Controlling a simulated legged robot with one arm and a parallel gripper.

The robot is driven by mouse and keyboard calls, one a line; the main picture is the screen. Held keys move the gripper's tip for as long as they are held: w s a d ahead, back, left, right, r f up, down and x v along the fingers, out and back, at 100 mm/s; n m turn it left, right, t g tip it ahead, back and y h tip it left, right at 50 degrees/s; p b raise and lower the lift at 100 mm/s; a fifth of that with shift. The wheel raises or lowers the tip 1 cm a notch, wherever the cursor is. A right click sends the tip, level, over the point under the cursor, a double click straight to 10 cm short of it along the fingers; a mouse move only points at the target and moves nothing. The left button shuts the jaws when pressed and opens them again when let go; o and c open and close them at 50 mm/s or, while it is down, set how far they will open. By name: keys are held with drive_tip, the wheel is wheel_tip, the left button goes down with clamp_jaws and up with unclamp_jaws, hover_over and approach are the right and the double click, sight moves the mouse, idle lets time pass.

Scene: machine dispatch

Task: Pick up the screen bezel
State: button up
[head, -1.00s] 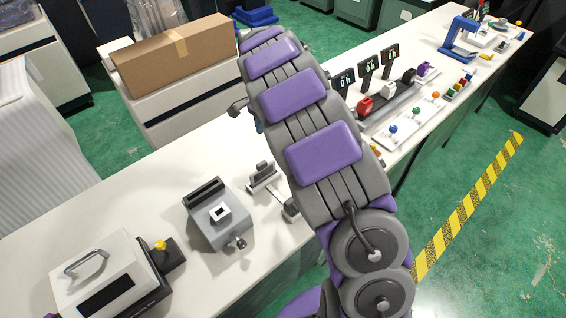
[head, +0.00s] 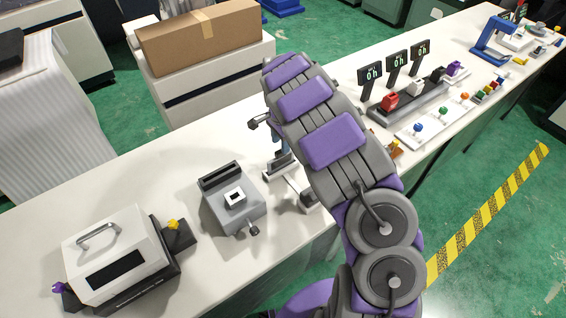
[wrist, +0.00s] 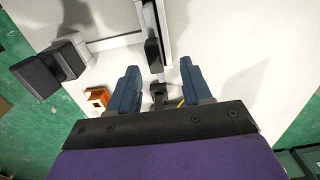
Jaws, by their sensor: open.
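A small white square frame with a dark centre (head: 234,198), which looks like the screen bezel, sits on a grey box-shaped device (head: 238,218) on the white bench in the head view. I cannot be certain it is the bezel. My gripper (head: 278,145) is to its right, over a small white-and-metal fixture (head: 283,167), and is partly hidden behind my arm. In the wrist view my gripper (wrist: 160,70) points down with its blue fingers apart. A metal rail with a black knob (wrist: 153,55) shows between and beyond them. The white frame is not clear in the wrist view.
A white handled machine (head: 108,255) stands at the left of the bench (head: 60,215). A small orange part (wrist: 97,97) lies left of my fingers. Displays (head: 396,62) and coloured pieces stand farther right. A cardboard box (head: 200,38) is behind.

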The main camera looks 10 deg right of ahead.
sight(281, 155)
drive_tip(key=shift+s+a+f, duration=0.15)
drive_tip(key=shift+a+f, duration=0.65)
drive_tip(key=shift+f, duration=0.15)
drive_tip(key=f, duration=0.1)
drive_tip(key=d+f+b, duration=0.1)
drive_tip(key=d+f, duration=0.1)
drive_tip(key=shift+s+f, duration=0.2)
drive_tip(key=shift+f, duration=0.15)
drive_tip(key=shift+f+b, duration=0.3)
drive_tip(key=shift+a, duration=0.5)
drive_tip(key=shift+c, duration=0.3)
drive_tip(key=shift+a, duration=0.3)
drive_tip(key=c, duration=0.3)
drive_tip(key=shift+d, duration=0.65)
clamp_jaws()
drive_tip(key=shift+a, duration=0.15)
